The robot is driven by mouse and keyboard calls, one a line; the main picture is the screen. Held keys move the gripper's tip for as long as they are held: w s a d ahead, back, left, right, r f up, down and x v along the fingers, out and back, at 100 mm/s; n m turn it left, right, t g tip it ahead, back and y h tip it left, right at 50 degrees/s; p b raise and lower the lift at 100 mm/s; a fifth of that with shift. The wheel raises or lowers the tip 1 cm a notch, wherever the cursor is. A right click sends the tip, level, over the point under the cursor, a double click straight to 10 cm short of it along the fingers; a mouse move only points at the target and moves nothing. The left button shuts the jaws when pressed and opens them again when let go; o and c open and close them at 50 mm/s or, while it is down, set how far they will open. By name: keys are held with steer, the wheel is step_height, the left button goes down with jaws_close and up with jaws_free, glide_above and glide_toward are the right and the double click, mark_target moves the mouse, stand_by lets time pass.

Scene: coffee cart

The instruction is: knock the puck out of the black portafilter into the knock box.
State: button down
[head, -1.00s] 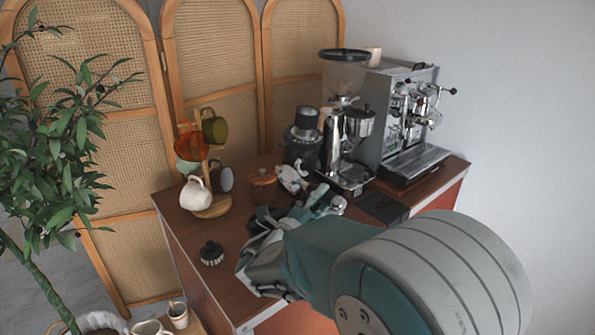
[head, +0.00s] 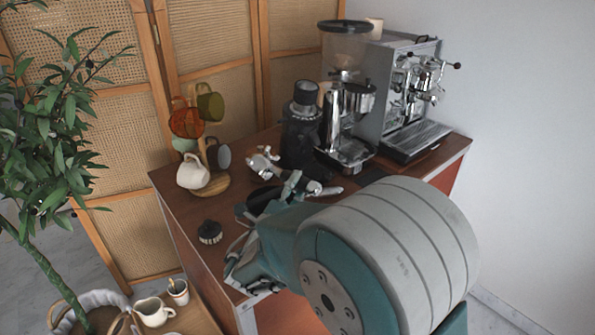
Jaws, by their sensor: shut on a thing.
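My gripper (head: 291,186) is over the middle of the cart top, partly hidden behind my own arm. It is shut on the black portafilter, whose silver head (head: 263,163) sticks out beyond the fingers toward the back left. The handle is mostly covered by the fingers. I cannot tell whether the puck is in the basket. A dark rounded shape (head: 262,199) just below and left of the fingers looks like the knock box; my arm and gripper hide part of it. The portafilter head appears apart from it, behind it in the picture.
A grinder (head: 346,110) and espresso machine (head: 410,95) stand at the back right, with a dark canister (head: 302,135) beside them. A mug tree (head: 211,184) with cups stands at the left. A black brush (head: 209,232) lies near the front left edge.

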steer(key=shift+r, duration=0.95)
steer(key=shift+f, duration=0.15)
step_height(320, 180, down, 5)
steer(key=shift+r, duration=2.75)
steer(key=shift+r, duration=2.5)
